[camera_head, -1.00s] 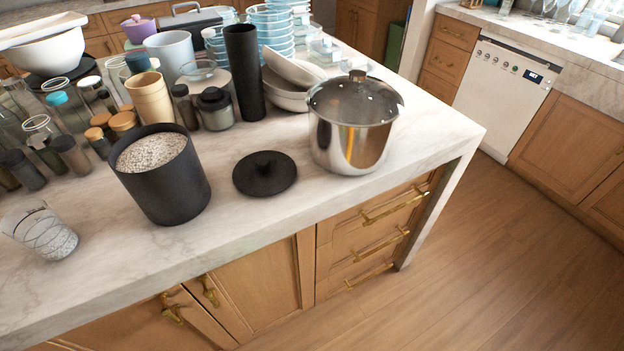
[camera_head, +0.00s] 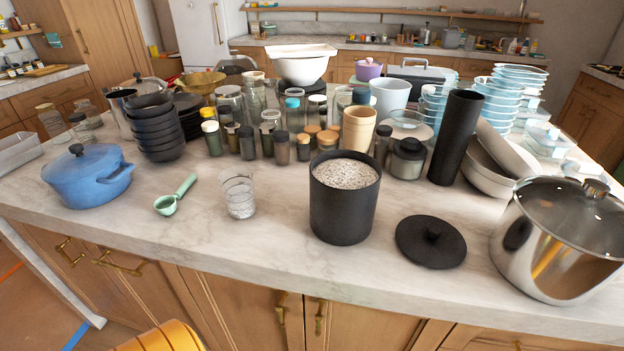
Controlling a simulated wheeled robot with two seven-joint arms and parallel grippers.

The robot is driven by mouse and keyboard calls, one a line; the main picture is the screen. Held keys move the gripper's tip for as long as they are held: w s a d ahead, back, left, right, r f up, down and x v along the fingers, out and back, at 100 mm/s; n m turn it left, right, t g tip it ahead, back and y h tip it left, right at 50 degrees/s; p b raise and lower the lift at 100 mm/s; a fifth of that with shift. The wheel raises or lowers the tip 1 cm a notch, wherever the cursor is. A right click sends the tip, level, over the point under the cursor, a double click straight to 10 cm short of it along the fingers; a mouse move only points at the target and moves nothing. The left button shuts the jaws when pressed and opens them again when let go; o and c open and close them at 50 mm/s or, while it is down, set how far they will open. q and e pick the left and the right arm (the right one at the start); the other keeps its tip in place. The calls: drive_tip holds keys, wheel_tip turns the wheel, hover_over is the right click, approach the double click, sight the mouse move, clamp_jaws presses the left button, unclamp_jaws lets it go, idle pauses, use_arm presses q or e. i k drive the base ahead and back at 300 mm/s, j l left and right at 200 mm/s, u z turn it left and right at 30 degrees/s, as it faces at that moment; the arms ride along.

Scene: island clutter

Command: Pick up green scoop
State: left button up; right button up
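The green scoop (camera_head: 175,196) lies on the marble island top in the head view, left of centre. Its round bowl is toward the front left and its handle points back and to the right. It sits between a blue lidded pot (camera_head: 88,176) and a patterned glass (camera_head: 238,194), apart from both. Neither of my grippers shows in this view.
A black canister (camera_head: 343,205) full of pale grains stands right of the glass. Its likely lid (camera_head: 430,242) lies beside it, and a steel pot (camera_head: 556,243) stands at far right. Stacked black bowls (camera_head: 153,127) and several jars stand behind. Counter in front of the scoop is clear.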

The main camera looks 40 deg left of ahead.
sight(166, 205)
drive_tip(key=u, duration=2.4)
drive_tip(key=k+j+z, duration=0.1)
drive_tip(key=j+z, duration=0.2)
